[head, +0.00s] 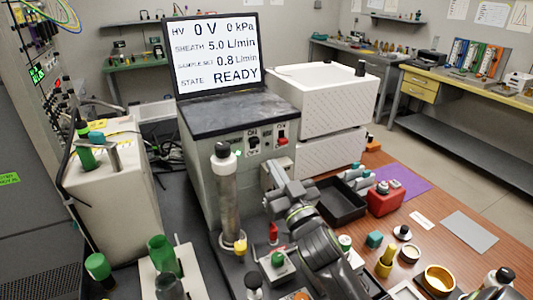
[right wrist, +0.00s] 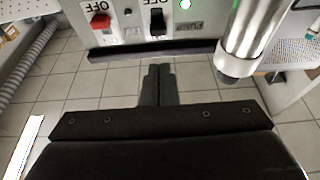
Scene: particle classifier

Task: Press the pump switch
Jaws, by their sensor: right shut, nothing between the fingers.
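The front panel of the grey cabinet (head: 200,150) carries a black rocker switch (head: 253,143) and a red switch (head: 282,138). In the right wrist view the red switch (right wrist: 100,21) is left of the black switch (right wrist: 157,22), with upside-down OFF labels and a lit green lamp (right wrist: 185,4). My right gripper (head: 270,172) is in front of and below the panel. Its fingers (right wrist: 158,78) are shut and empty, apart from both switches. My left gripper is not in view.
A metal cylinder (head: 227,200) stands just left of my right gripper; it also shows in the wrist view (right wrist: 255,35). A monitor (head: 213,53) reads 0 V, 0 kPa and READY. A black tray (head: 340,203) and red box (head: 386,198) lie right of my arm.

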